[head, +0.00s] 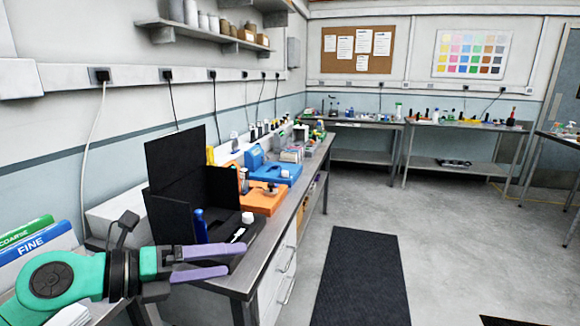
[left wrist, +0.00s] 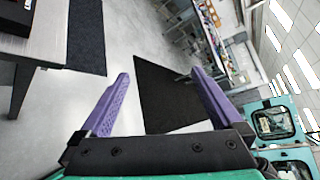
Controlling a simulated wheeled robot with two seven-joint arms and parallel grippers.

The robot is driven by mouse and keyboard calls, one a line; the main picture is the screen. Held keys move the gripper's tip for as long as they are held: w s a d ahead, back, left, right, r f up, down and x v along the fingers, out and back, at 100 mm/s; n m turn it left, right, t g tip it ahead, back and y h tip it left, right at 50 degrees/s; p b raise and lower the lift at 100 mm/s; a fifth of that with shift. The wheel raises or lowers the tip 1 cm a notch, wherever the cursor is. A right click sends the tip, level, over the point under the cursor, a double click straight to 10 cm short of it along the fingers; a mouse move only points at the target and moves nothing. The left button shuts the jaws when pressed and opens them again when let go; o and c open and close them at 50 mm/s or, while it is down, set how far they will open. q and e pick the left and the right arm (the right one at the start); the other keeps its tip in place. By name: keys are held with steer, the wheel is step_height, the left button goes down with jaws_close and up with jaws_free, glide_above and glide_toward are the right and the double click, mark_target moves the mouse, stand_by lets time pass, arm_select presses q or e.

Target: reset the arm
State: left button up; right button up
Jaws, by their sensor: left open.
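My left arm reaches in from the left in the head view. Its left gripper (head: 228,261) has two purple fingers, spread apart with nothing between them. It is at the near end of the workbench (head: 225,281), in front of a black open box (head: 178,215). My right gripper is not in either view.
The black box holds a blue bottle (head: 200,226). Orange (head: 262,198) and blue (head: 275,172) devices stand farther along the bench. Signs reading COARSE and FINE (head: 40,246) stand at left. A dark mat (head: 361,277) lies on open floor at right.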

arm_select(q)
steer(key=w+a+r+n+t, duration=0.2)
steer(key=w+r+n+t, duration=0.25)
steer(key=n+t, duration=0.45)
steer(key=w+a+f+n+t+y, duration=0.25)
steer(key=a+n+y, duration=0.35)
steer(key=n, duration=0.4)
steer(key=s+a+f+n+g+y, duration=0.1)
steer(key=a+f+n+g+y, duration=0.1)
steer(key=a+f+n+y, duration=0.4)
steer(key=s+a+f+n+g+y, duration=0.1)
steer(key=f+n+g+y, duration=0.1)
steer(key=f+n, duration=0.35)
steer(key=s+d+f+n+g+h, duration=0.3)
steer(key=s+f+g, duration=0.9)
steer(key=s+f, duration=0.9)
step_height(320, 180, down, 24)
steer(key=g+y, duration=0.1)
steer(key=s+a+f+g, duration=0.1)
steer(key=s+a+f, duration=0.1)
steer(key=s+f, duration=1.3)
steer(key=shift+s+f, duration=0.2)
steer(key=shift+s, duration=1)
